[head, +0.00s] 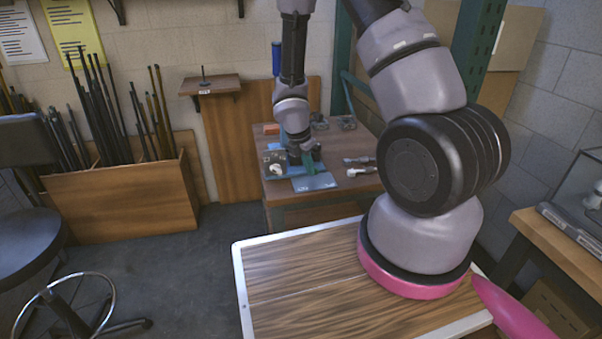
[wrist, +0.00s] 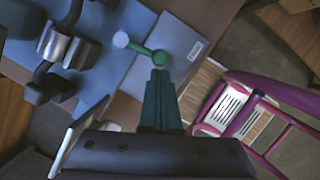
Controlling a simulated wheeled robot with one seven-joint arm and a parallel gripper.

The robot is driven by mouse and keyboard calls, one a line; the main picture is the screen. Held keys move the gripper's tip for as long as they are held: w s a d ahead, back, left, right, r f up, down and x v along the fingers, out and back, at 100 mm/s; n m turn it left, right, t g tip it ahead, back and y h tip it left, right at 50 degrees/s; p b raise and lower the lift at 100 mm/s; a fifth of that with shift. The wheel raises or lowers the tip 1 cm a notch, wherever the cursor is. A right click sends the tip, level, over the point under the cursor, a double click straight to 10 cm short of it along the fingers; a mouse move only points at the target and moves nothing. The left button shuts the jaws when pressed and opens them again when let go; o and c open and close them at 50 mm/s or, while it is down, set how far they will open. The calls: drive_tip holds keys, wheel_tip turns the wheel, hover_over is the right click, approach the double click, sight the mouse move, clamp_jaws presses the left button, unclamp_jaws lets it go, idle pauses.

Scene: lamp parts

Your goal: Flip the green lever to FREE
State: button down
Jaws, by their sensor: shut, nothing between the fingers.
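My gripper (wrist: 160,76) has dark green fingers pressed together, with nothing between them. In the wrist view the green lever (wrist: 139,48) lies just beyond the fingertips. Its round pivot end (wrist: 160,58) is right at the tips, and its arm slants up and left to a pale knob (wrist: 121,39). I cannot tell whether the fingertips touch it. A grey-blue plate (wrist: 172,35) lies under and beside the lever, with a small white label (wrist: 195,50) too small to read. In the head view my gripper (head: 309,190) reaches down over the plate (head: 322,182); the lever cannot be made out there.
The plate is on a small wooden bench (head: 345,192). A blue fixture with metal parts (head: 274,163) stands to the left, showing also in the wrist view (wrist: 68,45). Metal pieces (head: 358,167) lie to the right. A bin of rods (head: 125,205) stands farther left.

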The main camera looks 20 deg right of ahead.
drive_tip(key=shift+s+d+n, duration=0.1)
drive_tip(key=shift+d+n, duration=0.35)
drive_tip(key=shift+n, duration=0.15)
drive_tip(key=shift+a, duration=0.1)
drive_tip(key=shift+w+a, duration=0.4)
drive_tip(key=shift+w, duration=0.3)
